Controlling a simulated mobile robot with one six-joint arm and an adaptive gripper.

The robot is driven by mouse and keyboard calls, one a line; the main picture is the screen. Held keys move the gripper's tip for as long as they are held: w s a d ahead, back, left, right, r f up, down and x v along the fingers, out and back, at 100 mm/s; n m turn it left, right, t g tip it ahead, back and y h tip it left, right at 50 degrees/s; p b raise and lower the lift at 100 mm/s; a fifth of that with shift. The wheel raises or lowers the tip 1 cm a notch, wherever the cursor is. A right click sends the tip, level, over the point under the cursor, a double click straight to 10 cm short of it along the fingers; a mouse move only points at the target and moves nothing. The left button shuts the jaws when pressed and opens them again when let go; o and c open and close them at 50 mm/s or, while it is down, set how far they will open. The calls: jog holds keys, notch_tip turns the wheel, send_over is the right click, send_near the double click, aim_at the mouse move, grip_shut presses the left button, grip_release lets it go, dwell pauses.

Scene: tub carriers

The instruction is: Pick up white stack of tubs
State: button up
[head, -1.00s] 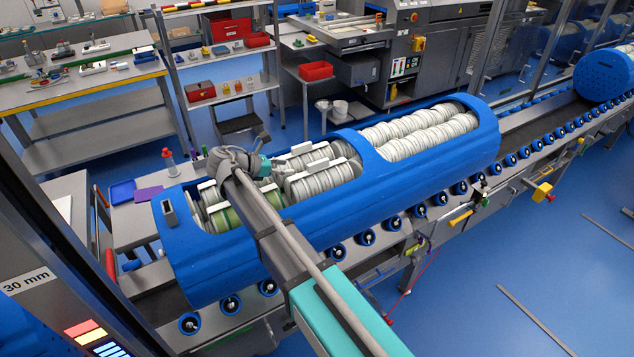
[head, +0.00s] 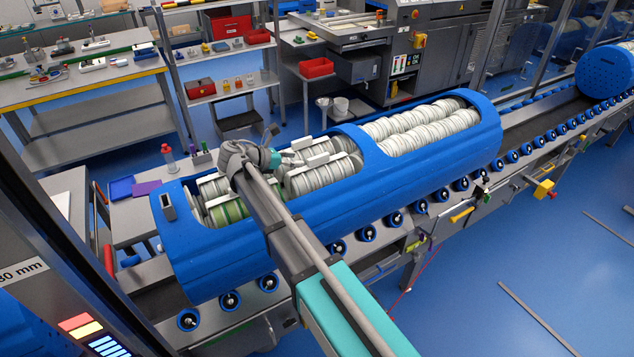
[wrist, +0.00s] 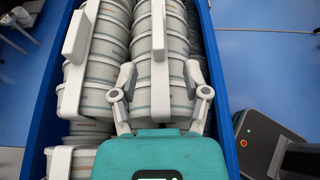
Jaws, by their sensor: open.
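The blue carrier (head: 400,190) lies on the conveyor with rows of white tub stacks in its openings. One white stack of tubs (head: 320,177) lies on its side in the near opening, with a white plate along it. My gripper (head: 277,158) is over that opening, its fingers small and hard to make out there. In the wrist view my gripper (wrist: 160,85) is open, with one finger on each side of the right-hand white stack (wrist: 178,50) and its white plate (wrist: 158,45). I cannot tell whether the fingers touch the tubs. A second white stack (wrist: 105,60) lies to its left.
A green-tinted stack (head: 230,211) lies at the carrier's left end. The carrier's blue wall (wrist: 215,80) runs close to the right finger. More white stacks (head: 425,125) fill the far opening. Blue rollers (head: 395,219) line the conveyor's front.

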aim_at(313, 158)
jog(key=shift+b+x, duration=0.5)
jog(key=shift+x, duration=1.45)
jog(key=shift+r+b+x, duration=0.2)
jog(key=shift+b+x, duration=0.7)
jog(key=shift+x, duration=1.7)
jog(key=shift+w, duration=0.15)
grip_shut()
